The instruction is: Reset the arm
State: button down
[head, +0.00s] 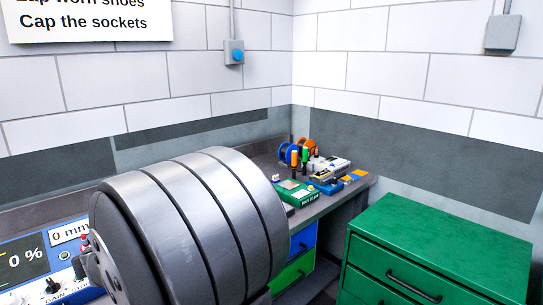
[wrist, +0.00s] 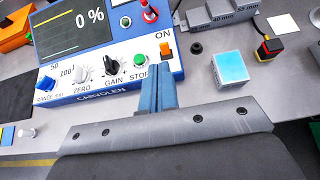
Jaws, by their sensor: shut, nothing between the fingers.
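My gripper (wrist: 159,68) shows in the wrist view as two blue fingers pressed together, with nothing between them. Its tips overlap the lower right part of a blue and white instrument (wrist: 95,75); I cannot tell the gap to it. The instrument's screen reads 0 %, and its panel has several knobs, a green button and an orange switch. In the head view the instrument (head: 35,262) shows at the lower left, partly hidden. I cannot make out my gripper in the head view.
A large grey banded rounded body covers the head view's lower middle. A green drawer cabinet (head: 440,240) stands right of the bench (head: 335,200), whose far corner is cluttered.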

jog(key=x, duration=0.9)
jog(key=shift+d+f, duration=0.3)
jog(key=shift+f, duration=0.1)
jog(key=shift+s+d+f+t, duration=0.1)
jog(key=shift+d+f+t, duration=0.2)
jog(key=shift+f, duration=0.35)
jog(key=shift+s+d+f+t, duration=0.1)
jog(key=shift+d+f+t, duration=0.1)
jog(key=shift+d+f, duration=0.35)
jog(key=shift+s+f, duration=0.3)
jog(key=shift+f, duration=0.45)
jog(key=shift+s+f+y, duration=0.5)
jog(key=shift+s+f, duration=0.05)
jog(key=shift+s, duration=0.1)
jog(key=shift+s+d+f, duration=0.35)
jog(key=shift+s+d, duration=0.15)
jog(key=shift+s, duration=0.1)
jog(key=v, duration=1)
jog(key=shift+d, duration=0.3)
